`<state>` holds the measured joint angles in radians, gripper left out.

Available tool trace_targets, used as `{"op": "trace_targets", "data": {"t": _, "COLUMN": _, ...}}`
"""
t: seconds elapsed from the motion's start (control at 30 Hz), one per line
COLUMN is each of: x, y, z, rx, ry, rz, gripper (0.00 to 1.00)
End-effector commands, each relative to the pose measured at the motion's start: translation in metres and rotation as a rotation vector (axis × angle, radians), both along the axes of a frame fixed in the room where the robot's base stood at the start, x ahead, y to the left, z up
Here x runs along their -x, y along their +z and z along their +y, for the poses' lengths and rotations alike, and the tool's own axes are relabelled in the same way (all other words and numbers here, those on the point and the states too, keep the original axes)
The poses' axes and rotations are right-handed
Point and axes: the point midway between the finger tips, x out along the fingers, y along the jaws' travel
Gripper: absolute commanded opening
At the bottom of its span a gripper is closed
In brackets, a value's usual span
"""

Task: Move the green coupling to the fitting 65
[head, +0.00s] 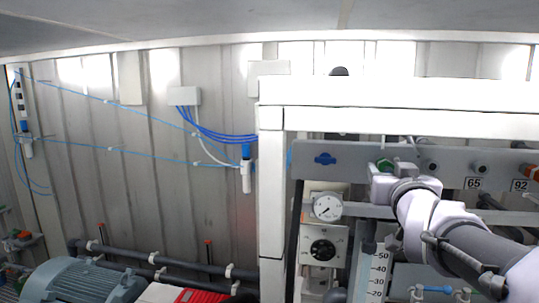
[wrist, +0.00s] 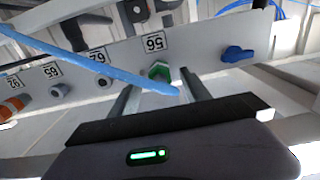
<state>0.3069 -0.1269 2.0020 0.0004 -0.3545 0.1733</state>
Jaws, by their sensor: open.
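The green coupling (head: 385,164) sits on the grey panel, to the right of a blue handle, partly covered by my gripper in the head view. It also shows in the wrist view (wrist: 159,71), beside a numbered label. My gripper (wrist: 160,84) is open, with its two fingers on either side of the coupling in that view. Whether they touch it I cannot tell. Fitting 65 (head: 480,168) is a bare grey fitting further right on the panel, above its label (head: 473,184). It also shows at the left of the wrist view (wrist: 57,90).
Another grey fitting (head: 432,166) stands between the coupling and fitting 65. An orange coupling (head: 533,173) is at 92. A blue handle (head: 325,159) is left of the green coupling. A blue strip (wrist: 85,62) crosses the wrist view. A white frame (head: 400,92) runs above the panel.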

Motion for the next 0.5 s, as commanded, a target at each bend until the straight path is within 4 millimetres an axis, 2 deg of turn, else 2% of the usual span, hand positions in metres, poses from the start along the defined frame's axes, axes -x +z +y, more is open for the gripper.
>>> {"op": "trace_targets", "data": {"t": 0.2, "x": -0.024, "y": -0.004, "z": -0.007, "rx": -0.001, "ry": 0.0, "rz": 0.001, "gripper": 0.55}}
{"op": "trace_targets", "data": {"t": 0.5, "x": -0.031, "y": -0.003, "z": -0.009, "rx": -0.001, "ry": 0.0, "rz": 0.001, "gripper": 0.55}}
